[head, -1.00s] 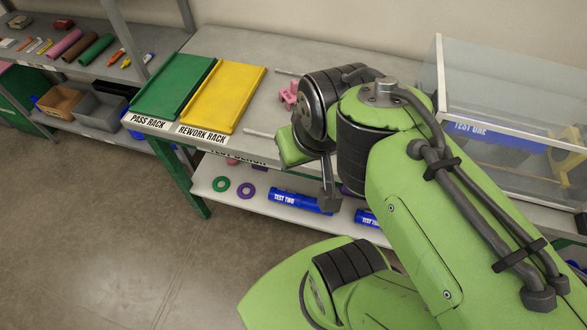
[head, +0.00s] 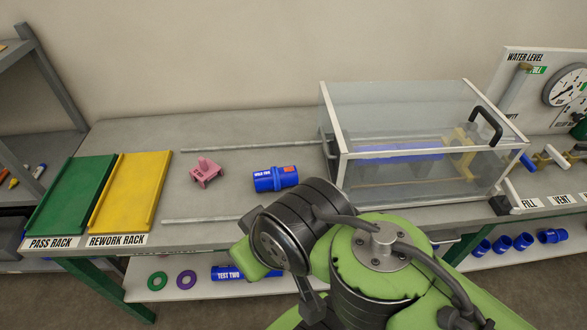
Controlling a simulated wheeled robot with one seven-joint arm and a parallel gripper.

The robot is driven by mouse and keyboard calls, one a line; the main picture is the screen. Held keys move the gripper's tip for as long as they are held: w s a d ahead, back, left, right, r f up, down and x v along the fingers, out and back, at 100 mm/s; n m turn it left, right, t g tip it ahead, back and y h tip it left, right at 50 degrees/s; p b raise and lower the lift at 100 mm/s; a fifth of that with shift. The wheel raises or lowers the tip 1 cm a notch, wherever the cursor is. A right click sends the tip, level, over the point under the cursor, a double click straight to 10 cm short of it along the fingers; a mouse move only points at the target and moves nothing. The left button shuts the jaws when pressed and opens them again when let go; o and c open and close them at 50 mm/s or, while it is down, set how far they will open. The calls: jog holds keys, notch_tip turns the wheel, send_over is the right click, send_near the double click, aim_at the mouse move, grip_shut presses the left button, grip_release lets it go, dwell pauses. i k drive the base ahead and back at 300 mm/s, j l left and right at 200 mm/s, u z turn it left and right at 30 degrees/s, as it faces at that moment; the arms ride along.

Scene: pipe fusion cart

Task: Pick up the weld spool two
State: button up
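A short blue spool (head: 275,179) with a white label lies on the bench top, left of the clear tank. Its label appears to read "WELD TWO", and a small red-orange mark shows on it. My green arm reaches up from the bottom right, with its dark wrist joint in front of the bench edge, just below the spool. The fingers of my gripper are not visible, hidden behind or below the arm. Nothing is seen touching the spool.
A pink wheeled piece (head: 206,171) sits left of the spool between two rails. The green pass rack (head: 68,195) and yellow rework rack (head: 130,190) are at the left. The clear tank (head: 425,140) holds a blue pipe. The lower shelf (head: 180,266) holds rings and a "TEST TWO" tube.

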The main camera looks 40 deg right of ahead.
aim_at(275, 179)
jog(key=l+z, duration=0.15)
jog(key=z, duration=0.25)
jog(key=l+z, duration=0.2)
jog(key=z, duration=0.15)
jog(key=k, duration=0.05)
